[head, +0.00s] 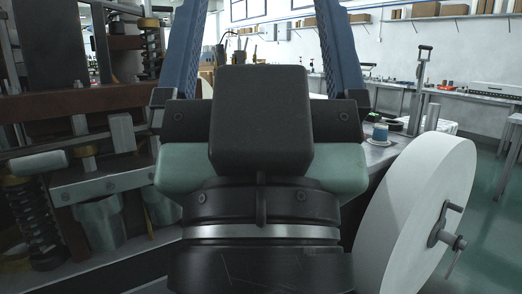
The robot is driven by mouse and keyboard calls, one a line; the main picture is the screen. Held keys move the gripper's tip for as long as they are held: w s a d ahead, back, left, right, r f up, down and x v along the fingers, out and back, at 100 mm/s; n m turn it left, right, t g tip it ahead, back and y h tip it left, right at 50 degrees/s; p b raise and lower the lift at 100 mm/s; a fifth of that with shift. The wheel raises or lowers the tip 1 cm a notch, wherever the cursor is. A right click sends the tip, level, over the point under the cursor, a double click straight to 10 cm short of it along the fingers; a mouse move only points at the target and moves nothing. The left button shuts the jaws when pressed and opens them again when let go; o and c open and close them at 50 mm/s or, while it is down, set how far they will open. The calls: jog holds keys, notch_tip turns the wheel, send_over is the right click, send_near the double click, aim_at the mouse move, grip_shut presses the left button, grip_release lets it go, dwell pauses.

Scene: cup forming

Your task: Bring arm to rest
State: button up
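My gripper (258,20) fills the middle of the head view, close to the camera. Its dark round wrist with a silver ring is at the bottom, with a black block and grey-green sides above it. Two blue fingers rise apart from each other and run out of the top of the picture. The gap between them is wide and shows only background, so the gripper looks open and empty. The fingertips are cut off. The rest of my arm is not clearly seen.
A forming machine (85,105) with springs and metal blocks stands close on the left. A large white paper roll (420,215) is close on the right. Benches (470,98) line the back wall; green floor is at right.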

notch_tip(320, 180, up, 26)
jog(key=p, duration=2.4)
jog(key=shift+r, duration=0.2)
